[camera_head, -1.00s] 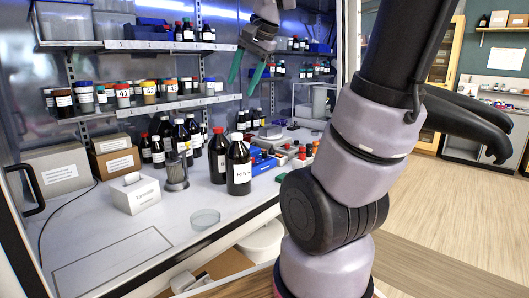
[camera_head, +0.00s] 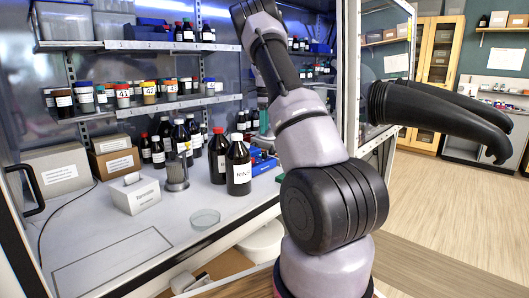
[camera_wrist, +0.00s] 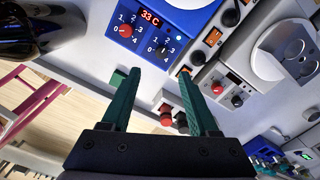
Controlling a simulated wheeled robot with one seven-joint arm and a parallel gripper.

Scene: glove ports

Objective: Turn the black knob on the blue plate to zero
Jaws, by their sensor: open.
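The blue plate (camera_wrist: 185,18) is at the top of the wrist view, with a red 33 C display. Its black knob (camera_wrist: 162,48) sits among printed numbers, right of a red knob (camera_wrist: 125,30). I cannot clearly read where the black knob points. My gripper (camera_wrist: 158,75) is open and empty, its two teal fingers reaching toward the plate's near edge. The black knob appears just beyond the gap between the fingertips, apart from them. In the head view the blue plate (camera_head: 264,166) is partly hidden by my arm, and only a bit of teal finger shows.
Right of the plate are an orange switch (camera_wrist: 213,37) and a grey device with a small red knob (camera_wrist: 217,88). A red cap (camera_wrist: 166,119) lies below, between the fingers. Dark bottles (camera_head: 238,166) stand left of the plate.

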